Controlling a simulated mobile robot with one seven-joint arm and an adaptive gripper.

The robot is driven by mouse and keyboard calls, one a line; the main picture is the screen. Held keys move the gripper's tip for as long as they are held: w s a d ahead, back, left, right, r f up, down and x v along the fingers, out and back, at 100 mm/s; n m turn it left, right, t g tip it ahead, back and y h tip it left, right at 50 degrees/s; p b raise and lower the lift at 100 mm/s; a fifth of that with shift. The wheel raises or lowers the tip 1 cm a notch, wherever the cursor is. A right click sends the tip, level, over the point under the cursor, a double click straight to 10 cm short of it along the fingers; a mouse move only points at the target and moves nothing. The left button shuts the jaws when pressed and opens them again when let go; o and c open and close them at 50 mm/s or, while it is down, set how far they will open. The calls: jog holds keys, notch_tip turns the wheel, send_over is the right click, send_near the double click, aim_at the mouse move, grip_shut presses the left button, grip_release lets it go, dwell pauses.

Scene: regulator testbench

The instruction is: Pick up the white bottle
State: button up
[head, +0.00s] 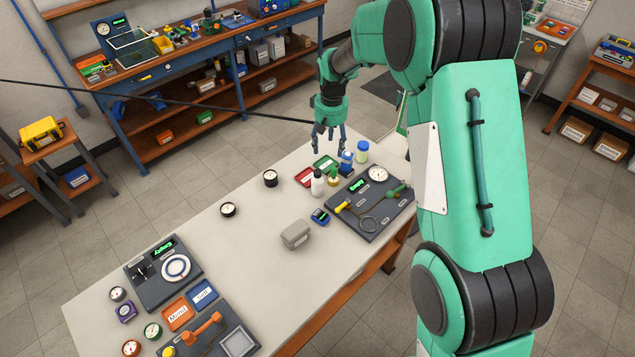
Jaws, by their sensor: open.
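A white bottle (317,185) with a dark cap stands upright on the pale table in the head view, just left of the dark test panel. My gripper (328,140) points down over the far part of the table, above and beyond the bottle in the picture. Its fingers are spread, with nothing seen between them. It is apart from the bottle.
The dark panel (378,220) carries a gauge and fittings. A grey box (296,235) sits nearer. The table's middle left (225,245) is clear.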

jog(key=p, duration=0.2)
send_over(318, 171)
jog(key=shift+n+g, duration=0.3)
jog(key=shift+g, duration=0.1)
notch_tip(318, 171, down, 9)
jog(key=shift+r, duration=0.1)
jog(key=shift+f, duration=4.35)
jog(key=shift+f, duration=0.1)
jog(key=shift+s+a+f+p, duration=0.1)
jog(key=shift+f+p, duration=0.5)
jog(key=shift+f, duration=1.9)
jog(key=shift+c, duration=0.3)
jog(key=c, duration=1.3)
